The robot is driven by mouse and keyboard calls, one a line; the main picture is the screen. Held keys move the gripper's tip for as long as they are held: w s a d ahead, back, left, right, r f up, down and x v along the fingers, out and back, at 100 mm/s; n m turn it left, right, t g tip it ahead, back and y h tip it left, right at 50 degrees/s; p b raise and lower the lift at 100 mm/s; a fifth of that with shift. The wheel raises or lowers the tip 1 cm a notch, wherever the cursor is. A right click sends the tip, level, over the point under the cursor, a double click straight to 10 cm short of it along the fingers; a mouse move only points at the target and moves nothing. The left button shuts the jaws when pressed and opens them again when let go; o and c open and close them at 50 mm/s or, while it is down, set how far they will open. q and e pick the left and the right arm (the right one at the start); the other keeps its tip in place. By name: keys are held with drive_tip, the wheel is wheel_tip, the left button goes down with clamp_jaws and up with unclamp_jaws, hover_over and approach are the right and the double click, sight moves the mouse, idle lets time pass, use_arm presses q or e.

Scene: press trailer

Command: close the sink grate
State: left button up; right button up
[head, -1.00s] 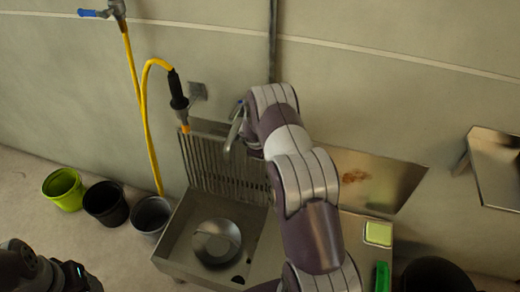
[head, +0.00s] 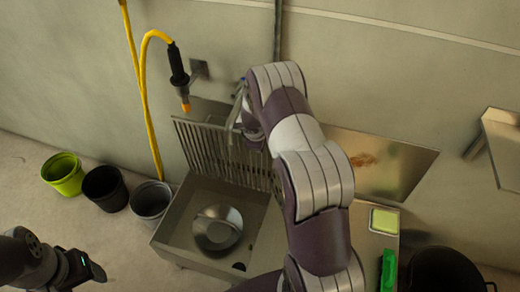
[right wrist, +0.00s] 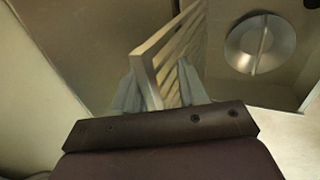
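The sink grate (head: 222,155) is a slatted metal panel. My right gripper (head: 236,128) is at the grate's upper right part. In the right wrist view, my right gripper's grey fingers (right wrist: 158,90) are apart, one on each side of the grate's end (right wrist: 146,66); whether they touch it is unclear. My left gripper (head: 88,268) is low at the left, away from the sink; its fingers are too dark to read.
A round metal piece (head: 218,228) lies in the sink and shows in the right wrist view (right wrist: 260,44). A yellow hose (head: 143,100) hangs on the wall. Several buckets (head: 104,190) stand left of the sink. A sponge (head: 384,221) and a green item (head: 388,268) lie at right.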

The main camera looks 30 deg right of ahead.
use_arm(q)
drive_tip(key=shift+f+b, duration=0.35)
drive_tip(key=shift+f, duration=0.35)
use_arm(e)
drive_tip(key=shift+s+a, duration=0.55)
drive_tip(key=shift+a, duration=0.05)
use_arm(q)
drive_tip(key=shift+f, duration=0.1)
wheel_tip(320, 180, down, 5)
drive_tip(key=b, duration=0.5)
use_arm(e)
drive_tip(key=s+a, duration=0.2)
drive_tip(key=s+a+f, duration=0.1)
drive_tip(key=a, duration=0.1)
drive_tip(key=shift+s+a, duration=0.25)
drive_tip(key=shift+s, duration=0.15)
